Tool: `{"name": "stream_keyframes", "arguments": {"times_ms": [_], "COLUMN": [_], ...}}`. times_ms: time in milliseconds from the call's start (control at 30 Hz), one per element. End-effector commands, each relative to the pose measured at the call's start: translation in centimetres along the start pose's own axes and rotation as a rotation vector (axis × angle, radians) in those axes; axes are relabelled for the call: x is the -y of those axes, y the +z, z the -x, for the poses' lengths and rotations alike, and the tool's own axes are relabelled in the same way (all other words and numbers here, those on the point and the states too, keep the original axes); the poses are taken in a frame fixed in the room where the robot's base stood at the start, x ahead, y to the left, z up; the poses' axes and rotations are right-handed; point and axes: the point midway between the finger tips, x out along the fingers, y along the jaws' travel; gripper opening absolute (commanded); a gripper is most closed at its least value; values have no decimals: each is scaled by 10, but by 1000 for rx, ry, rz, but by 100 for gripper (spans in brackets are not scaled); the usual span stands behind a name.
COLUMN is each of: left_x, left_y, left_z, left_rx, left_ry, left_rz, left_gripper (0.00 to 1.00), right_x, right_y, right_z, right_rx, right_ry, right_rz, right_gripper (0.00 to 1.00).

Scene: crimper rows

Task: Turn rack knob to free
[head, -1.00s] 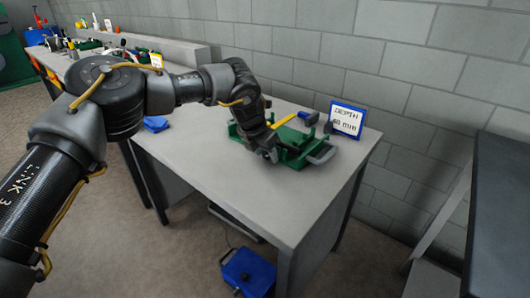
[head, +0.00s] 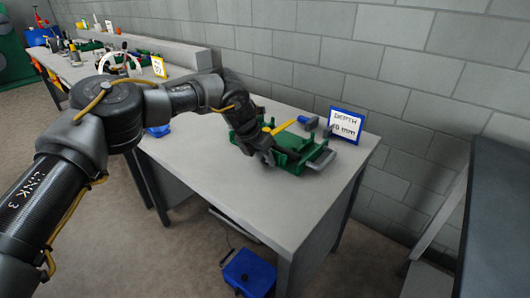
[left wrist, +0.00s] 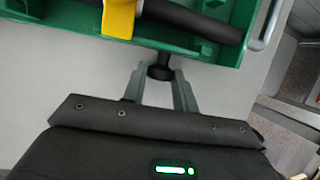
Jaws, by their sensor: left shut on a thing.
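The green crimper rack (head: 305,146) sits on the grey table, with a yellow lever (head: 283,126) rising from it. In the left wrist view the green body (left wrist: 72,14) fills the top, with the lower end of the yellow lever (left wrist: 119,18) and a dark bar (left wrist: 195,20). A small black knob (left wrist: 160,73) on a short stem sticks out of the rack's near side. My left gripper (left wrist: 159,80) is shut on this knob, one grey finger on each side. In the head view my left gripper (head: 266,155) hides the knob. My right gripper is not in view.
A blue-framed depth sign (head: 346,124) and a blue and dark object (head: 308,122) stand behind the rack. The front of the table (head: 240,185) is clear. A blue box (head: 247,272) lies on the floor. A second bench holds several tools at the back left.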

Motion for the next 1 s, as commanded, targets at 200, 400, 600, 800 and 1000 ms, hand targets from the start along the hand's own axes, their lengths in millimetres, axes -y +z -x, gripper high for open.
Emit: {"name": "stream_keyframes", "arguments": {"times_ms": [200, 400, 600, 800, 1000], "left_x": [-4, -7, -8, -8, -8], "left_y": [2, 1, 0, 0, 0], "left_z": [4, 0, -1, -1, -1], "left_rx": [2, 3, 3, 4, 3], "left_ry": [-150, -276, -365, -410, -423], "left_rz": [67, 117, 151, 169, 174], "left_gripper": [6, 6, 6, 6, 6], "right_x": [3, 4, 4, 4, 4], "right_y": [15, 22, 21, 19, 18], "right_z": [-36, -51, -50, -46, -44], "right_rx": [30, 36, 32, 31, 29], "right_ry": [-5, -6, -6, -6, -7], "right_rz": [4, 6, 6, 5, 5], "right_gripper": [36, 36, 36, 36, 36]}}
